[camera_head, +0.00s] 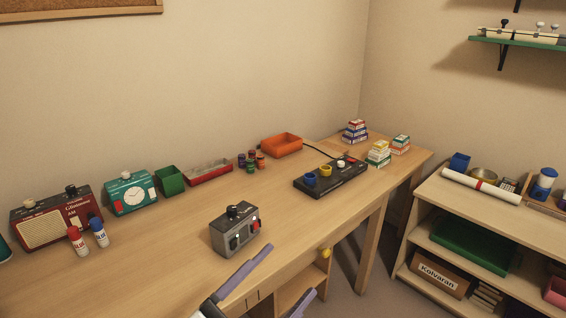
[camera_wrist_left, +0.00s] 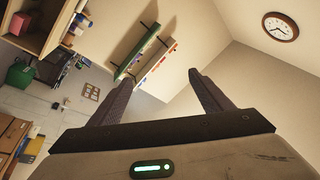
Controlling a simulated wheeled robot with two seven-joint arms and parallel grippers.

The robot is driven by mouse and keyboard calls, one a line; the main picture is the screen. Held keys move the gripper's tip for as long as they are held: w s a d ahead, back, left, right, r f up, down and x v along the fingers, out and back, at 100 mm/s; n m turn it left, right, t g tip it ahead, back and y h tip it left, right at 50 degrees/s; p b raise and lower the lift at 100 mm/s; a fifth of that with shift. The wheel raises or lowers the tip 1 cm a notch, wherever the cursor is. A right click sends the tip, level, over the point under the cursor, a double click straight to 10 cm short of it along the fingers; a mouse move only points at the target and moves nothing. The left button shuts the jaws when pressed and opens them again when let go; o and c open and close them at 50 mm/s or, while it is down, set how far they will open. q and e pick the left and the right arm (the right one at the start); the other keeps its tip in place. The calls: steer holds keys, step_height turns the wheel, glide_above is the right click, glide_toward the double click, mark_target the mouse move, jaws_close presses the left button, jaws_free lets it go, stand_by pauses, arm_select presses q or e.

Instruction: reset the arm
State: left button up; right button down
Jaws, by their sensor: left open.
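My left gripper (camera_head: 290,270) shows at the bottom middle of the head view, in front of the wooden desk (camera_head: 150,262). Its two purple-grey fingers are apart, with nothing between them. The left wrist view also shows the left gripper (camera_wrist_left: 160,78) open and empty, with the room's wall and shelves tilted behind it. Most of the left arm is out of view. My right gripper is in neither view.
A grey box with a knob (camera_head: 235,230) stands on the desk close to the gripper. A black control panel (camera_head: 332,178), an orange tray (camera_head: 282,145) and a red radio (camera_head: 52,217) stand further back. A low shelf unit (camera_head: 490,215) is at the right.

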arm_select(q)
steer(key=a+f+n+t+y, duration=0.1)
steer(key=a+f+n+y, duration=0.65)
steer(key=f, duration=0.45)
steer(key=s+a+f+n+g+y, duration=0.2)
steer(key=s+a+f+n+g, duration=0.1)
steer(key=s+f, duration=0.5)
steer(key=s+a+f+n+g+y, duration=0.3)
steer(key=s+f, duration=0.6)
steer(key=f, duration=0.3)
steer(key=a+n+g, duration=0.1)
steer(key=a, duration=0.1)
steer(key=shift+a+f+g, duration=0.15)
steer(key=shift+a+g, duration=0.15)
steer(key=shift+a, duration=0.1)
